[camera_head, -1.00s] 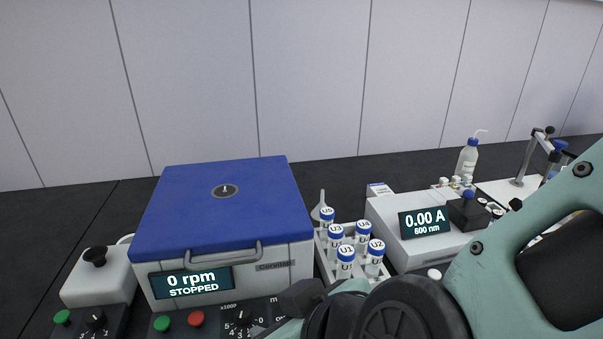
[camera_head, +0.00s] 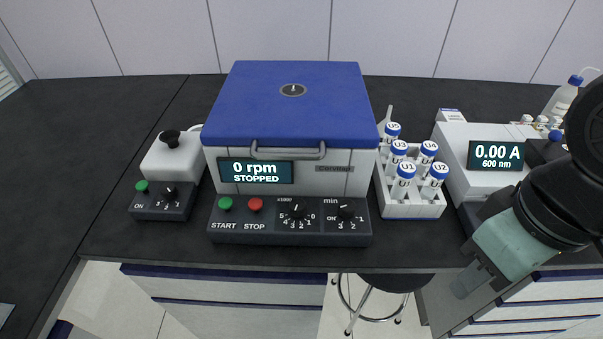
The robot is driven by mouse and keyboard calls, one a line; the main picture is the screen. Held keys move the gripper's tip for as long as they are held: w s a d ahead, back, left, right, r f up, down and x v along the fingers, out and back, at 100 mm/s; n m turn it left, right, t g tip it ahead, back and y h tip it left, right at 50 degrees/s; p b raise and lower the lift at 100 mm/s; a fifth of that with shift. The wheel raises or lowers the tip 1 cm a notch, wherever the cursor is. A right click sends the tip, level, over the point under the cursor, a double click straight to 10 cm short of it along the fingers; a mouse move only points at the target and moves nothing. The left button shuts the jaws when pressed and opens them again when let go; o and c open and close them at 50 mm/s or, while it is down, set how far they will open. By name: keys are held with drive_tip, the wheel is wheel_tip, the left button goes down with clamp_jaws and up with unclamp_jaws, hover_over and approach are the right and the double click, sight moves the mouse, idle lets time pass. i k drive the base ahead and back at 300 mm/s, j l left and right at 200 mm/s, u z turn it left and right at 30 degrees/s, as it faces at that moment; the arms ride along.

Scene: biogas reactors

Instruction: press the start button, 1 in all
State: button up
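The centrifuge (camera_head: 290,105) stands on the dark bench with its blue lid down. Its display (camera_head: 256,172) reads 0 rpm, STOPPED. On its front panel the green START button (camera_head: 225,203) sits left of the red STOP button (camera_head: 255,204), with two knobs to the right. My gripper (camera_head: 472,282) is at the lower right, in front of the bench edge and well away from the button. Its fingers are small and partly hidden, so I cannot tell whether they are open.
A small vortex mixer (camera_head: 172,160) with its own green button (camera_head: 141,186) stands left of the centrifuge. A rack (camera_head: 410,209) of blue-capped tubes and a photometer (camera_head: 480,150) stand to the right. A stool (camera_head: 385,284) is below the bench. The bench's left side is clear.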

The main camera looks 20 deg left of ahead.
sight(225, 204)
drive_tip(key=u, duration=1.4)
